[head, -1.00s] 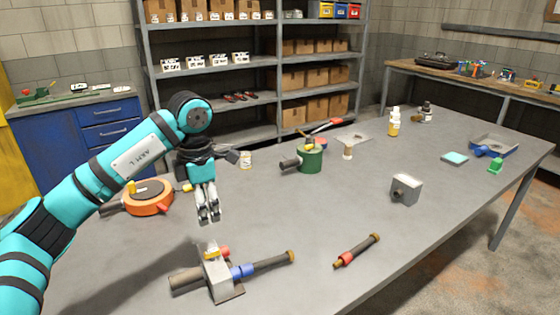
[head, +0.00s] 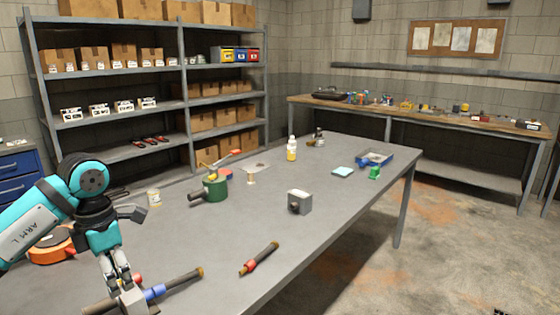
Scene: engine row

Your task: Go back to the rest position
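My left gripper (head: 118,274) hangs fingers-down at the lower left. Its fingertips overlap the grey block (head: 133,298) of a valve-like part with a blue collar and dark rod ends, which the bottom edge cuts off. I cannot tell whether the fingers touch that part or how far apart they are. Nothing shows clearly held. My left arm (head: 35,222) comes in from the left edge. My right gripper is not in view.
An orange reel (head: 50,247) sits beside my arm. Floor right of the table is open.

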